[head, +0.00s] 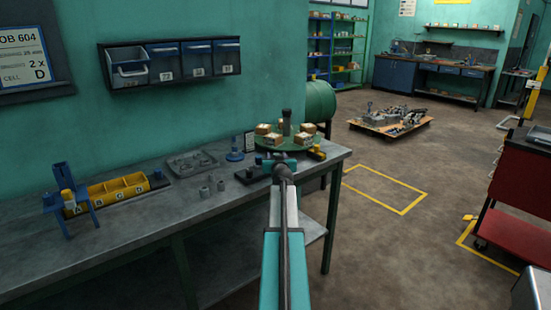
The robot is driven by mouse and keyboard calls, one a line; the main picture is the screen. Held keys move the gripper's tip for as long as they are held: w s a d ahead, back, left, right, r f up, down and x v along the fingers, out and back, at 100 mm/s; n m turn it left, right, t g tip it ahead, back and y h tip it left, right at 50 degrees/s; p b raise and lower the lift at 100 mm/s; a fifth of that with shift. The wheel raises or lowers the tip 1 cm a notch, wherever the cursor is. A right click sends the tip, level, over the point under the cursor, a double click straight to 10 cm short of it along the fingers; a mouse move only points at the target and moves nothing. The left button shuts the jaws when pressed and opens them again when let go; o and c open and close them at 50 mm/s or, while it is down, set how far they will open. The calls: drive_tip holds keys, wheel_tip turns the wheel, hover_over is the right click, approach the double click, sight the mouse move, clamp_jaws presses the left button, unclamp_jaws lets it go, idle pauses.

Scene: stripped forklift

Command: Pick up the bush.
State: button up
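Two small grey cylindrical parts stand on the grey workbench (150,222), a left one (204,192) and a right one (221,186). Either may be the bush; they are too small to tell apart. My teal arm reaches from the bottom of the head view up to the bench's right part. My gripper (281,168) is at its far end, to the right of the grey parts and apart from them. Its fingers are mostly hidden by the arm, so I cannot tell whether they are open or hold anything.
A yellow bin (120,188) with lettered compartments and a blue stand (70,200) are at left. A grey tray (192,163) lies behind the cylinders. A black block (252,175) is beside my gripper. A green turntable (286,144) carries several boxes. The bench front is clear.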

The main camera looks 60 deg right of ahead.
drive_tip(key=shift+w+d+f, duration=0.1)
drive_tip(key=shift+w+d, duration=0.1)
drive_tip(key=shift+d, duration=0.05)
idle(0.4)
clamp_jaws()
